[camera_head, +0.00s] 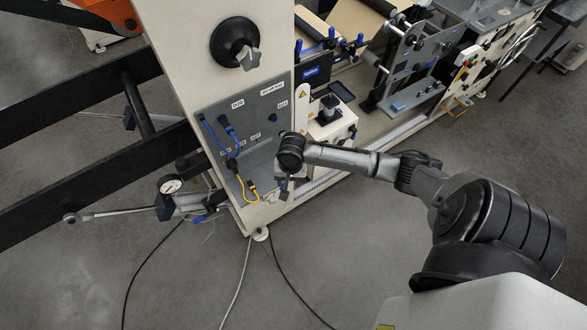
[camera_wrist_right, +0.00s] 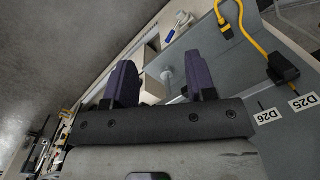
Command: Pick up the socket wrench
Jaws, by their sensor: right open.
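I cannot clearly make out a socket wrench in either view. My right gripper (camera_head: 286,187) is in front of the lower right part of the machine's grey cable panel (camera_head: 215,120). In the right wrist view its two dark purple fingers (camera_wrist_right: 163,78) stand apart, with nothing held between them. A small pale round piece (camera_wrist_right: 167,76) shows in the gap beyond the fingers; I cannot tell what it is. A small white and blue item (camera_wrist_right: 180,25) lies farther off. My left gripper is not in view.
Blue cables (camera_head: 222,140) and a yellow cable (camera_head: 241,187) hang at the panel, close to my right gripper. A dial gauge (camera_head: 170,184) and a rod with a ring end (camera_head: 110,212) are at left. Loose cables cross the open floor (camera_head: 330,255).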

